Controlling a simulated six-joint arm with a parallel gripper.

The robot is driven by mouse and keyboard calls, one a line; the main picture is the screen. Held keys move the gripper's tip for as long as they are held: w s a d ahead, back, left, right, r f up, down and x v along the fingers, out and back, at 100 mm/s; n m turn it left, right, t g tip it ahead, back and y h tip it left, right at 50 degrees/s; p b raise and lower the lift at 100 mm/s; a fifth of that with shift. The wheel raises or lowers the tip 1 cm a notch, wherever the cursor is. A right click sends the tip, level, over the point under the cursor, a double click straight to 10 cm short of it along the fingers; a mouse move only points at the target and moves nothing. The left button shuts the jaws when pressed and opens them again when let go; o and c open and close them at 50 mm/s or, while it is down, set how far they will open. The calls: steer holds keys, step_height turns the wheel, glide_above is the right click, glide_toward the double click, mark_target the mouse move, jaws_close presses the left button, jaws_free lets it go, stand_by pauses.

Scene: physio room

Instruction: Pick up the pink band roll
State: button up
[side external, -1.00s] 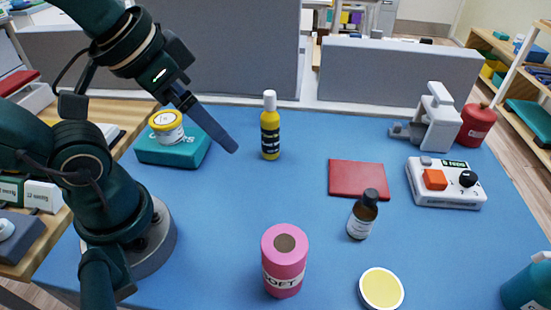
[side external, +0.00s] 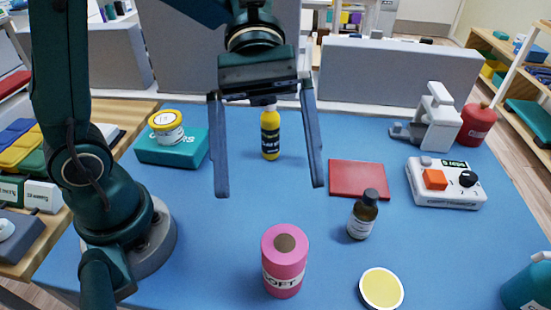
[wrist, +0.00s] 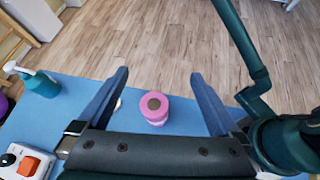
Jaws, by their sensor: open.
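The pink band roll (side external: 284,262) stands upright on the blue table at the front middle in the side view. It has a dark round core on top and a white label with black letters. My gripper (side external: 269,190) is wide open and empty, in the air above the table, behind and above the roll. In the wrist view the roll (wrist: 155,107) shows between the two fingers of my gripper (wrist: 159,82), beyond them and apart from them.
A red pad (side external: 357,178), a yellow bottle (side external: 270,135), a teal box (side external: 172,152) with a jar and a white device (side external: 446,185) lie farther back. The table left of the roll is clear.

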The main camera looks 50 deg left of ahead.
steer(key=w+d+n+g+h, duration=0.1)
steer(key=w+n+h, duration=0.1)
glide_toward(287, 281)
steer(key=x, duration=0.5)
steer(key=shift+x, duration=2.6)
steer(key=shift+f, duration=0.1)
steer(key=shift+a, duration=0.1)
jaws_close()
